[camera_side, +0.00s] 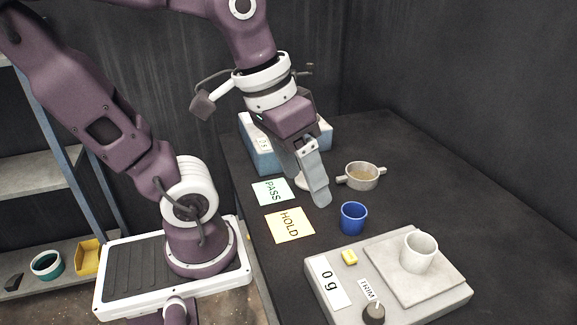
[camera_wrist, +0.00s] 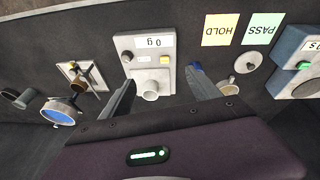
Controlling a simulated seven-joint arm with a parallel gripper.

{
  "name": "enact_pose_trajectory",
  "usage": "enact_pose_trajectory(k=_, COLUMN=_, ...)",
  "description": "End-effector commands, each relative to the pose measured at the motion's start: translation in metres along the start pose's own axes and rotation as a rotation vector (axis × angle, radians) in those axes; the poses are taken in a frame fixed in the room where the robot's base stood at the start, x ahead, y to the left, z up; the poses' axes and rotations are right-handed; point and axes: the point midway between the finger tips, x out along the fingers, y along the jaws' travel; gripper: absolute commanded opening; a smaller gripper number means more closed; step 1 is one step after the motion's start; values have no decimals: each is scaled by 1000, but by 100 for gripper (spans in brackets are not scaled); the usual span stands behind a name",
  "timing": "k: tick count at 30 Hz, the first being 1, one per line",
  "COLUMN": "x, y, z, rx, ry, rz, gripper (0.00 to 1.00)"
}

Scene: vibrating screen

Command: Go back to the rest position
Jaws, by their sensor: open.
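My gripper (camera_side: 308,186) is open and empty, pointing down above the dark table, in front of the blue-grey machine and left of the metal pan. In the wrist view its two fingers (camera_wrist: 163,92) stand wide apart with nothing held. The blue cup (camera_side: 353,218) stands upright on the table; in the wrist view it is mostly hidden behind the right finger. The white cup (camera_side: 418,252) stands upright on the scale plate and also shows between the fingers in the wrist view (camera_wrist: 150,94). The scale (camera_side: 335,304) reads 0 g.
The blue-grey machine (camera_side: 262,155) stands at the back, with a pale disc (camera_wrist: 253,59) near it. The two-handled metal pan (camera_side: 362,178) is right of my gripper. PASS (camera_side: 271,192) and HOLD (camera_side: 289,225) cards lie flat.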

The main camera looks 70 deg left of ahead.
Motion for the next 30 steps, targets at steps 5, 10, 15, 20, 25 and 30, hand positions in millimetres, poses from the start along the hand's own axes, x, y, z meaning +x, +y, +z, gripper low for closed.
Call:
enact_pose_trajectory(k=5, x=-14, y=-11, z=14, rx=163, ry=169, rz=-48, gripper=71)
enact_pose_trajectory(k=10, x=-15, y=-12, z=14, rx=173, ry=179, rz=-53, gripper=71)
enact_pose_trajectory(k=15, x=-15, y=-12, z=14, rx=171, ry=178, rz=-52, gripper=71)
enact_pose_trajectory(k=20, x=-15, y=-12, z=14, rx=170, ry=177, rz=-52, gripper=71)
enact_pose_trajectory(k=25, x=-15, y=-12, z=14, rx=169, ry=177, rz=-52, gripper=71)
enact_pose_trajectory(k=30, x=-15, y=-12, z=14, rx=169, ry=177, rz=-51, gripper=71)
